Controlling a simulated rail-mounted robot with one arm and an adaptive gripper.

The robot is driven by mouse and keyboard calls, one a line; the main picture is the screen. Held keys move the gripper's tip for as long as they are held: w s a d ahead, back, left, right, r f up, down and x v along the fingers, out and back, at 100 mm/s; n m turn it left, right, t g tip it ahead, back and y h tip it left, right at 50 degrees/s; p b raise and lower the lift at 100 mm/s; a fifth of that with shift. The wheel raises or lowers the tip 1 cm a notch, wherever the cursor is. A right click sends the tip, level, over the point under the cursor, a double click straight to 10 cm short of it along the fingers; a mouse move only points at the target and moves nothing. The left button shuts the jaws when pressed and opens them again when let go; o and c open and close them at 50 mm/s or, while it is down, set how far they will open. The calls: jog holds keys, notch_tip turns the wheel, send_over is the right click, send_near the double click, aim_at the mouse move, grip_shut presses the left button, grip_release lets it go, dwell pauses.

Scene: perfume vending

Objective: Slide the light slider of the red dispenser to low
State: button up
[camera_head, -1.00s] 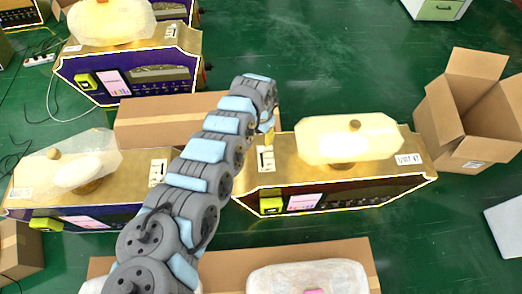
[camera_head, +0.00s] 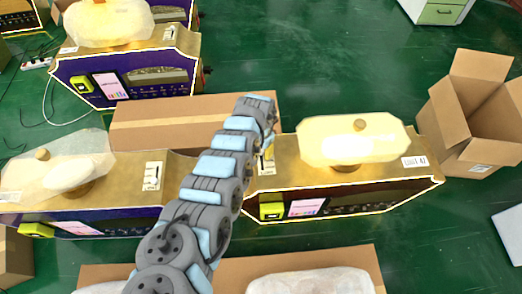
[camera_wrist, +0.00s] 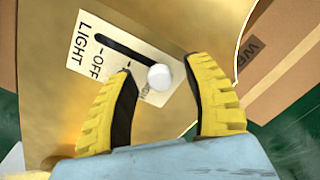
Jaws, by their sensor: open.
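The red dispenser (camera_head: 390,195) stands right of centre in the head view, with a gold top and dark red front. Its light slider plate (camera_head: 265,182) lies on the left of that top, partly covered by my gripper (camera_head: 268,150). In the wrist view, the slider plate (camera_wrist: 92,50) reads LIGHT and OFF; its other markings are partly hidden. A dark slot runs along it, with a white round knob (camera_wrist: 159,77) at the slot's end away from OFF. My gripper (camera_wrist: 158,68) is open, yellow fingertips on either side of the knob. Contact cannot be told.
A similar dispenser (camera_head: 125,195) stands to the left, with a closed cardboard box (camera_head: 160,130) behind the gap. An open carton (camera_head: 460,125) is at right.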

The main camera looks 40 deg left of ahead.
aim_at(262, 161)
grip_shut()
jog(key=shift+s+d+r+p, duration=0.1)
jog(key=shift+d+r+p, duration=0.1)
jog(key=shift+p, duration=0.75)
jog(key=s+d+p, duration=0.1)
jog(key=p, duration=0.3)
jog(key=shift+d, duration=0.1)
jog(key=shift+s+d+p, duration=0.25)
jog(key=shift+s+p, duration=0.05)
jog(key=shift+p, duration=0.4)
jog(key=shift+s+d+f, duration=0.1)
jog(key=shift+f, duration=0.1)
